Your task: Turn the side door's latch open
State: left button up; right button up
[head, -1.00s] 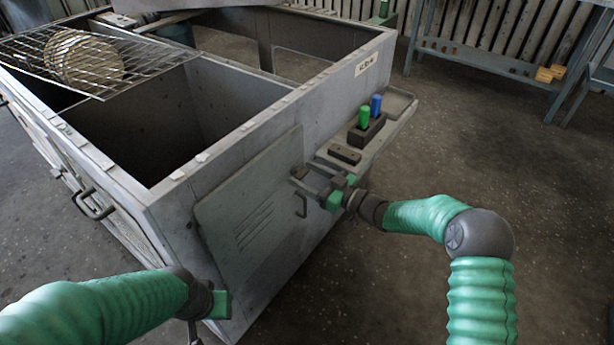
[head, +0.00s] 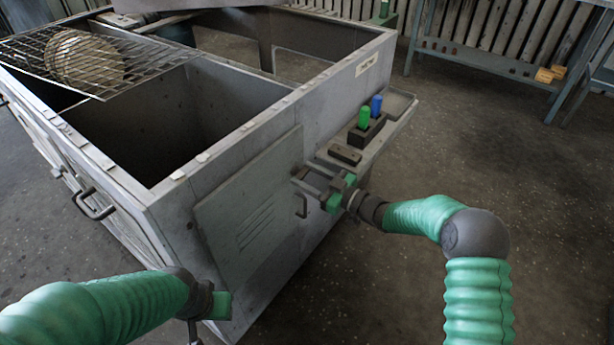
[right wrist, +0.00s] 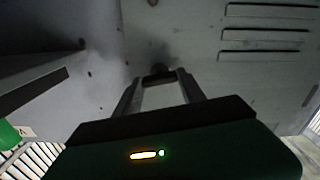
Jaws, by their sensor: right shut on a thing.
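The side door (head: 232,238) is a grey panel with louvre slots on the near side wall of the blower housing (head: 345,110). It looks closed against the wall. My right gripper (head: 300,178) is at the door's right edge, with its fingers against that wall. In the right wrist view the fingers are shut on the latch (right wrist: 158,76), a small dark piece; the slots show to its upper right. The fingers hide the latch in the head view. My left gripper (head: 215,305) is low in front of the door's lower left; its fingers are mostly hidden.
A ledge (head: 400,105) right of the latch carries a dark block with a green peg (head: 364,117) and a blue peg (head: 376,105). A dark bar (head: 345,155) lies near my right gripper.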

jog(key=n, duration=0.4)
jog(key=shift+f+n+b, duration=0.1)
jog(key=shift+n+b, duration=0.2)
jog(key=shift+b, duration=0.05)
jog(key=n, duration=0.1)
jog(key=n+b, duration=0.1)
jog(key=n, duration=0.1)
jog(key=shift+s+a+f+n, duration=0.1)
jog(key=shift+s+f+n, duration=0.05)
jog(key=shift+n, duration=0.15)
jog(key=shift+s+f+n+b, duration=0.1)
jog(key=shift+n+b, duration=0.95)
jog(key=shift+n, duration=0.8)
jog(key=shift+f+n+b, duration=0.1)
jog(key=shift+n+b, duration=0.95)
jog(key=shift+n, duration=0.8)
jog(key=o, duration=1.4)
jog(key=shift+a, duration=0.1)
jog(key=shift+c, duration=0.2)
jog(key=shift+r, duration=0.15)
